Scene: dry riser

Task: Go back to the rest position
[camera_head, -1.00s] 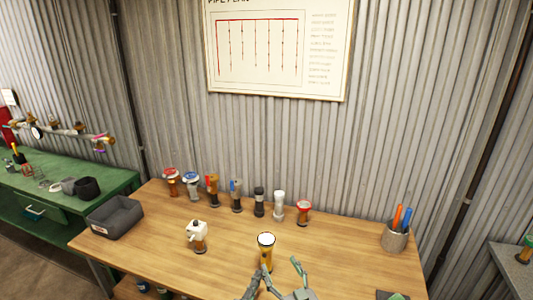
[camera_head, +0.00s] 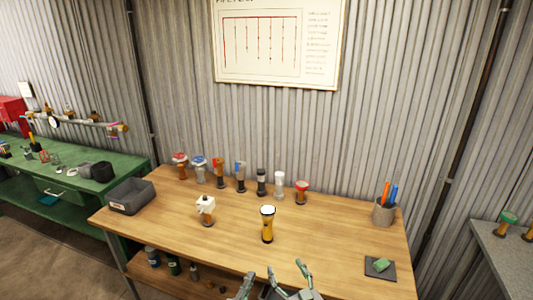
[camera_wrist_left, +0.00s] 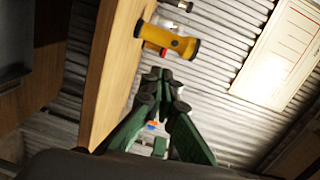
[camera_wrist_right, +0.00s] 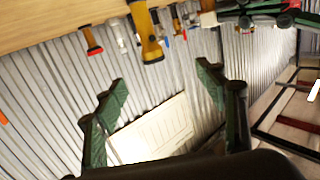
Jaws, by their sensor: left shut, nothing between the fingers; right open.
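A yellow torch-like object (camera_head: 267,226) with a white top stands upright near the middle of the wooden table (camera_head: 330,235). It also shows in the left wrist view (camera_wrist_left: 168,40) and the right wrist view (camera_wrist_right: 147,32). My right gripper (camera_head: 287,270) is open and empty at the table's front edge, with its fingers spread apart in the right wrist view (camera_wrist_right: 160,92). My left gripper (camera_head: 245,286) is just left of it, low in the head view. In the left wrist view its fingertips (camera_wrist_left: 160,75) are together with nothing between them.
A row of several valve-like fittings (camera_head: 240,178) stands at the back of the table. A white-topped fitting (camera_head: 206,209) stands left of the torch. A grey bin (camera_head: 131,183), a pen cup (camera_head: 383,212) and a dark pad (camera_head: 372,270) are at the sides. A green bench (camera_head: 60,190) is at left.

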